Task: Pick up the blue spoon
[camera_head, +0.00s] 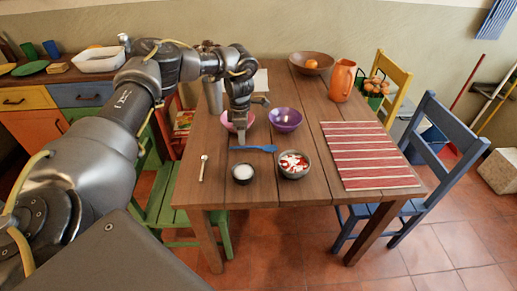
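The blue spoon (259,148) lies on the wooden table, just behind a small dark bowl and a bowl with red and white contents. My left gripper (241,140) points down at the left part of the spoon, its fingertips at or just above it. I cannot tell whether the fingers touch the spoon or how far apart they are. My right gripper is not in view.
A pink bowl (228,122) is partly hidden behind my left gripper. A purple bowl (285,120) stands right of it. The small dark bowl (242,173), the red-and-white-filled bowl (294,172) and a small light spoon (203,168) are nearby. A striped mat (368,155) lies right.

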